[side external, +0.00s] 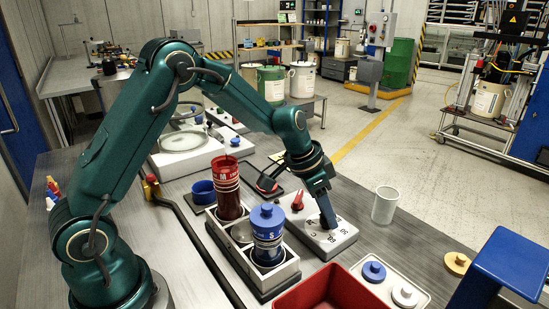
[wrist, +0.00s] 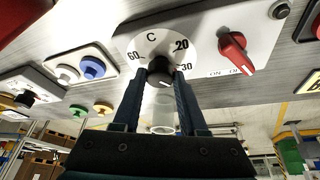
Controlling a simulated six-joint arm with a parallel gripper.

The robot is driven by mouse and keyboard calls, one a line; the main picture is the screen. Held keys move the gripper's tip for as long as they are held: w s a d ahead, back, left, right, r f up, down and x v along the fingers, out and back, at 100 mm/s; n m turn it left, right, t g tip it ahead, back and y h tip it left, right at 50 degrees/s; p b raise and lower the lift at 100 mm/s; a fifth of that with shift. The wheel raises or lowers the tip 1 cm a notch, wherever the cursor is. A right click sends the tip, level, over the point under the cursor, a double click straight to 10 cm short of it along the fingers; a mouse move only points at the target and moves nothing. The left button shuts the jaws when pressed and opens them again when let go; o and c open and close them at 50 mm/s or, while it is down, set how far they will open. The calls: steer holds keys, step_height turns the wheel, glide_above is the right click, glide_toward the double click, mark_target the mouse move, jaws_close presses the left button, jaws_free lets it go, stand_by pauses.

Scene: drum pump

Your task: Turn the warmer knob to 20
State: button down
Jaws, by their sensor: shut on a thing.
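The warmer (side external: 345,236) is a pale box on the bench with a dial marked C, 20, 30 and 60. In the wrist view, its white dial (wrist: 126,42) surrounds a dark round knob (wrist: 160,68). My gripper (side external: 328,224) reaches down onto the warmer from above. In the wrist view, my gripper (wrist: 161,80) has its two fingers closed on opposite sides of the knob. I cannot tell which number the knob points to. A red switch (wrist: 232,54) marked ON and OFF sits beside the dial; it also shows in the side view (side external: 297,201).
A clear beaker (side external: 385,205) stands right of the warmer. A rack (side external: 282,275) with red and blue cups stands on the left, close to my arm.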

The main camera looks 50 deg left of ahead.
steer(key=shift+n+y, duration=0.4)
steer(key=shift+n, duration=0.6)
steer(key=shift+c, duration=2.2)
jaws_free()
steer(key=shift+v, duration=2.6)
